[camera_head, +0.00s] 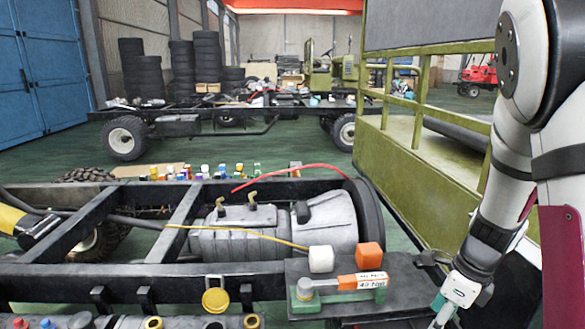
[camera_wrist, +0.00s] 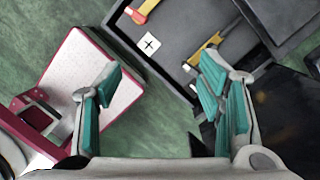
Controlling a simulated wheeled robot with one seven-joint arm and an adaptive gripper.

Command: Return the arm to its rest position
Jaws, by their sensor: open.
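My arm (camera_head: 507,190) comes down along the right side of the head view, bent, with the wrist low. My gripper (camera_head: 439,312) is at the bottom right, beside the right end of a dark shelf, and is partly cut off by the picture's edge. In the wrist view my gripper (camera_wrist: 160,95) shows two teal-padded fingers spread wide apart. Nothing is between them, and green floor shows through the gap.
The dark shelf (camera_head: 405,300) holds a white cube (camera_head: 321,259), an orange cube (camera_head: 369,256) and an orange-and-green device (camera_head: 340,292). A chassis frame (camera_head: 90,232) lies left. An olive railed platform (camera_head: 400,185) stands behind the arm. Green floor (camera_wrist: 180,120) is open below.

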